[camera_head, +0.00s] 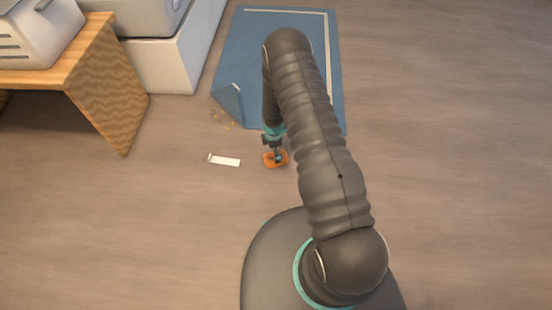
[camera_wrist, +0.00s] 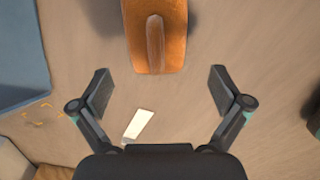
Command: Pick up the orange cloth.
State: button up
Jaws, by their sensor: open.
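The orange cloth (camera_head: 267,162) lies on the floor in the head view, partly hidden by my gripper (camera_head: 277,157) above it. In the wrist view the orange cloth (camera_wrist: 172,58) is at the top middle, with a raised fold along its centre; its top end is cut off by the picture edge. My gripper (camera_wrist: 160,92) is open in the wrist view, its two fingers spread wide and empty. The cloth lies beyond the fingertips, between their lines, and I see no contact there.
A small white object (camera_head: 224,160) lies left of the cloth; it also shows in the wrist view (camera_wrist: 138,125). A wooden table (camera_head: 105,85) stands at left. Floor at right is clear.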

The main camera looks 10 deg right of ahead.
jog(key=shift+w+d+f, duration=0.15)
jog(key=shift+d+f, duration=0.05)
jog(key=shift+f, duration=1.3)
jog(key=shift+w+d+f, duration=0.1)
jog(key=shift+d+f, duration=0.05)
jog(key=shift+f, duration=1.3)
jog(key=c, duration=1.2)
jog(key=shift+o, duration=0.2)
jog(key=shift+r, duration=0.1)
jog(key=shift+r, duration=0.45)
jog(key=r, duration=0.3)
jog(key=shift+s+d+r, duration=0.2)
jog(key=shift+d+r, duration=0.15)
jog(key=s+d+r, duration=0.5)
jog(key=d+r, duration=0.1)
jog(key=d, duration=0.3)
jog(key=shift+s+d+r, duration=0.15)
jog(key=shift+s+d, duration=0.05)
jog(key=shift+s, duration=0.05)
